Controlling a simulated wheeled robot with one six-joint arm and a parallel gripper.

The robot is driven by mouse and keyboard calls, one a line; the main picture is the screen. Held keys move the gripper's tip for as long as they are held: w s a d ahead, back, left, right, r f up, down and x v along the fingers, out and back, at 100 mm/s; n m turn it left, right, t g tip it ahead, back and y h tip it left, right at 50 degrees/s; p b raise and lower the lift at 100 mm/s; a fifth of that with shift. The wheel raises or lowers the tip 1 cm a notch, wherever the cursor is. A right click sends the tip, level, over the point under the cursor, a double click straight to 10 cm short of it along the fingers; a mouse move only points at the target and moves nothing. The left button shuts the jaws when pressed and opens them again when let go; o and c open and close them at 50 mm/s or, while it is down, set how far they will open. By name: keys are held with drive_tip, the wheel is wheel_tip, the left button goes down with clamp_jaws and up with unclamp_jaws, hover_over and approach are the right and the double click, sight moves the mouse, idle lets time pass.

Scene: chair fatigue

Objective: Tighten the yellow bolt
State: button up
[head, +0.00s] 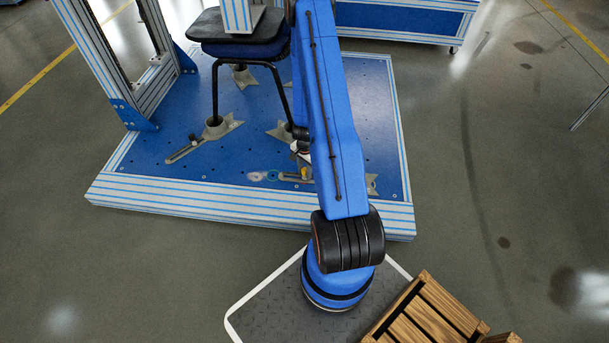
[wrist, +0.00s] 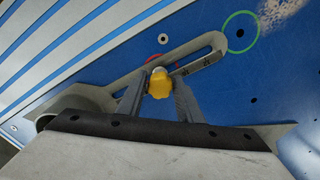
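The yellow bolt (wrist: 159,83) shows in the wrist view on a grey slotted clamp bar. In the head view the yellow bolt (head: 305,173) is near the front edge of the blue platform. My gripper (wrist: 161,80) has one finger on each side of the bolt head, which fills most of the gap between them. I cannot tell whether both fingers touch it. The slotted bar (wrist: 203,61) runs up to the right; its rounded end is beside a green ring (wrist: 226,17) around a dark hole. A red ring (wrist: 152,60) shows partly behind the bolt. My arm hides part of this area in the head view.
A chair (head: 238,42) stands on the blue platform (head: 160,150), its legs in grey clamp feet (head: 218,127). Another slotted bar (head: 186,151) lies left. A striped frame post (head: 88,50) rises at left. A wooden pallet (head: 430,310) is at lower right.

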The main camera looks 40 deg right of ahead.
drive_tip(key=shift+o, duration=0.8)
drive_tip(key=n, duration=0.4)
drive_tip(key=n, duration=0.4)
